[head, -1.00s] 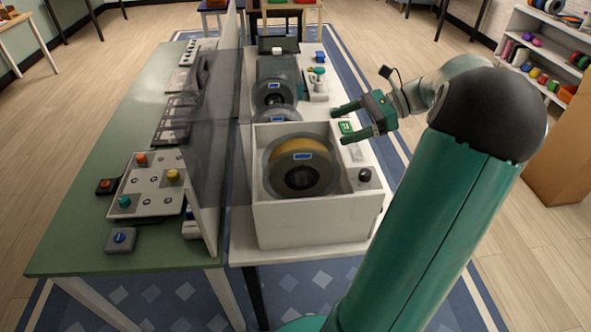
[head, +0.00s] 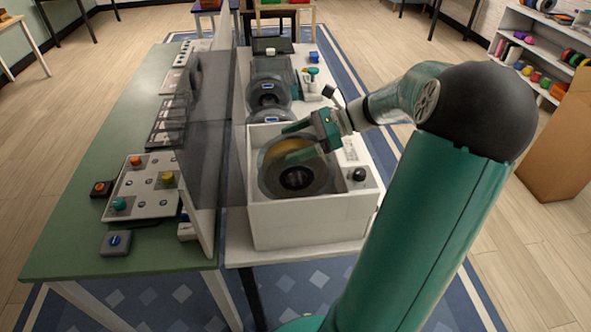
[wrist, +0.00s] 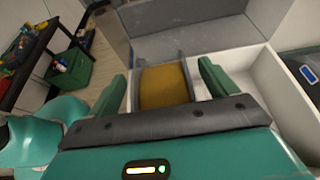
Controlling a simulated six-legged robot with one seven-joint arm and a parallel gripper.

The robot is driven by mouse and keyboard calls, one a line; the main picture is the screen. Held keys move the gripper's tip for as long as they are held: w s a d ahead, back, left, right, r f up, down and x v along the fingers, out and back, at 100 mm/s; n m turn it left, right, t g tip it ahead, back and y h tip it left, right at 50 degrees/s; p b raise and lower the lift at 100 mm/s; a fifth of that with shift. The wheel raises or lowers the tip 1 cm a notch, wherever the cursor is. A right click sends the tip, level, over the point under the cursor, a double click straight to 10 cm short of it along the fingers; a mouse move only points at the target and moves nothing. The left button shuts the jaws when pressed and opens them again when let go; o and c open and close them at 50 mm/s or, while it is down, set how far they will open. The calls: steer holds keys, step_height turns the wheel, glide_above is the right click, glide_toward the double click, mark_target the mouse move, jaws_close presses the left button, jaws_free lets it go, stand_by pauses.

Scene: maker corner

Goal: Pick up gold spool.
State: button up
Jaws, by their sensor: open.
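The gold spool (head: 290,158) stands on edge in an open white box on the white bench, a grey flange with a dark hub facing the head camera. My gripper (head: 284,142) is over the box at the spool's upper part, its fingers pointing left. In the wrist view the gold winding (wrist: 163,86) shows between my two open fingers (wrist: 165,85), with a gap on each side. The fingers do not appear to touch it. The lower part of the spool is hidden in the wrist view by my gripper body.
The white box (head: 309,223) has raised walls around the spool. A clear upright panel (head: 208,140) stands left of it. More grey spools (head: 268,95) are behind the box. A black knob (head: 359,174) sits on the right ledge. A green table (head: 75,235) lies left.

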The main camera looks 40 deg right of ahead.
jaws_close()
steer(key=shift+r, duration=0.1)
stand_by(0.3)
